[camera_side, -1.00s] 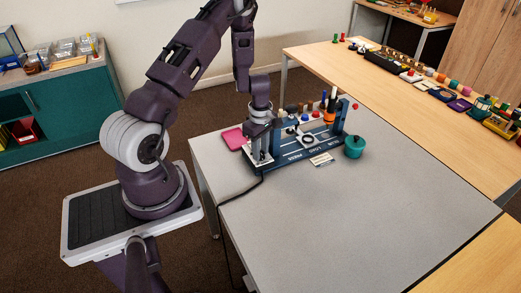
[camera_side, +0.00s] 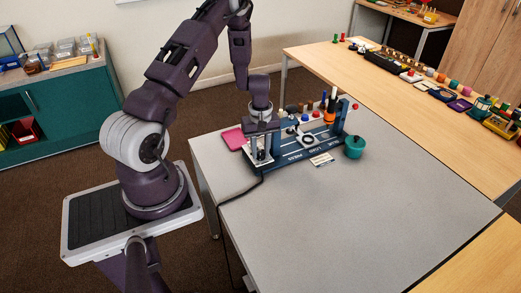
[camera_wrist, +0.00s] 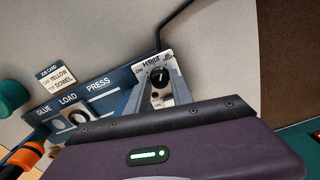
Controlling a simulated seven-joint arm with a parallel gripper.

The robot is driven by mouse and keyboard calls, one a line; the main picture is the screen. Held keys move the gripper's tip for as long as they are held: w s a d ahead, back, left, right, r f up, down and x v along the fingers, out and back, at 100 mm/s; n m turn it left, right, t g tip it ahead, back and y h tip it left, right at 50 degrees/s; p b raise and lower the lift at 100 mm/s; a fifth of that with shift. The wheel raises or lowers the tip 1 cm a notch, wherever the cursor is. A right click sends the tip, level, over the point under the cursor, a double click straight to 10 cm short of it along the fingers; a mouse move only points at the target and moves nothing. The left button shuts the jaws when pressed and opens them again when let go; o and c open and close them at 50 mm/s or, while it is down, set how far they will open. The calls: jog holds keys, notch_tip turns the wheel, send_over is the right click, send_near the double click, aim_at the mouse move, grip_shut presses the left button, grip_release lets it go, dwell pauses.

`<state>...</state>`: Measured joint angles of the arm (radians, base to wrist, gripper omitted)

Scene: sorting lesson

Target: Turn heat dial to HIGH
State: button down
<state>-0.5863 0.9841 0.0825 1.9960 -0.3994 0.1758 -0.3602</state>
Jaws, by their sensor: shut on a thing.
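The heat dial (camera_wrist: 160,77) is a round black knob with a white pointer mark on a white panel (camera_wrist: 157,101) with small lettering around it. My gripper (camera_wrist: 159,84) is shut on the dial, with one finger on each side of it. The lettering is partly covered by the fingers, and I cannot read clearly which setting the pointer marks. In the side view my gripper (camera_side: 261,150) is down over the left end of the blue station (camera_side: 290,158), and the dial is hidden behind the fingers there.
The station also has PRESS, LOAD and GLUE places, with an orange glue bottle (camera_side: 329,117). The table's front (camera_side: 340,220) is clear.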

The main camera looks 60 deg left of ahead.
aim_at(261, 153)
jog(key=shift+m, duration=1.1)
jog(key=c, duration=1.1)
grip_release()
jog(key=shift+r, duration=0.1)
notch_tip(261, 153, up, 7)
jog(key=shift+f, duration=0.1)
